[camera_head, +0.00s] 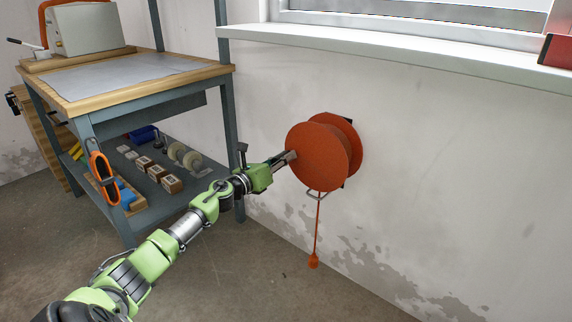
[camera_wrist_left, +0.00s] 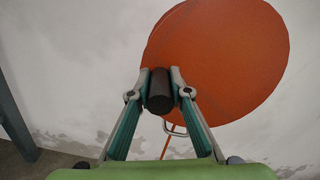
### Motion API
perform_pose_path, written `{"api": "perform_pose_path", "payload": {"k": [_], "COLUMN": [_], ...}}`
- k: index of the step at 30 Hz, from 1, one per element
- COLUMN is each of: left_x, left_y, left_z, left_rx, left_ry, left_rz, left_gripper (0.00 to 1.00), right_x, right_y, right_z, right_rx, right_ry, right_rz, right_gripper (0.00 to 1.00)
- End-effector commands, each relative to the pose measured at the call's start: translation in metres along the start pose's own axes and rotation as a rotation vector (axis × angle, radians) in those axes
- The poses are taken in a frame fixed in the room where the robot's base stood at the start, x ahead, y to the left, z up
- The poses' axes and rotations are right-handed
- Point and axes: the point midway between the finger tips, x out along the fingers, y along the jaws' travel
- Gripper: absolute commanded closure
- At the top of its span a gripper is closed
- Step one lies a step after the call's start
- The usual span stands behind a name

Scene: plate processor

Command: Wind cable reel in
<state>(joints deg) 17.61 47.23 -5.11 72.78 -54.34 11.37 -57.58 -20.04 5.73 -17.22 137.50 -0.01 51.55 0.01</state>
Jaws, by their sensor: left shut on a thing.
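The orange cable reel (camera_head: 318,158) is mounted on the wall below the window sill. Its round face also fills the upper part of the left wrist view (camera_wrist_left: 225,55). An orange cable (camera_head: 317,225) hangs straight down from it to an orange plug end (camera_head: 313,261) above the floor. My left gripper (camera_head: 290,156) is at the left edge of the reel's face. In the left wrist view the gripper (camera_wrist_left: 160,88) is shut on a dark cylindrical crank handle (camera_wrist_left: 159,92) in front of the reel. My right gripper is not in view.
A workbench (camera_head: 150,83) with a wooden-edged top and a loaded lower shelf stands left of the reel. An orange tool (camera_head: 101,168) hangs on its leg. The window sill (camera_head: 400,57) juts out above the reel. The wall right of the reel is clear.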

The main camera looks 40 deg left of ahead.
Motion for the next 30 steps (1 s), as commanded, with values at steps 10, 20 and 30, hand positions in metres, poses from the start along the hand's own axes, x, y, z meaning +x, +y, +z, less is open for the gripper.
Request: {"api": "perform_pose_path", "payload": {"k": [10, 20, 30], "left_x": [0.0001, 0.0002, 0.0002], "left_y": [-0.0028, -0.0035, -0.0037], "left_z": [0.0119, 0.0134, 0.0132], "left_rx": [0.128, 0.145, 0.143], "left_ry": [-0.003, -0.003, -0.003], "left_rz": [0.002, 0.002, 0.001], "left_gripper": [1.00, 1.00, 0.65], "right_x": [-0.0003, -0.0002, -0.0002], "right_y": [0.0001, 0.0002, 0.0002], "right_z": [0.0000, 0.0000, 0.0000], "right_rx": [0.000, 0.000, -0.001], "right_ry": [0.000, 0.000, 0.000], "right_rz": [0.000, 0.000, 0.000], "right_gripper": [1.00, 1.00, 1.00]}}
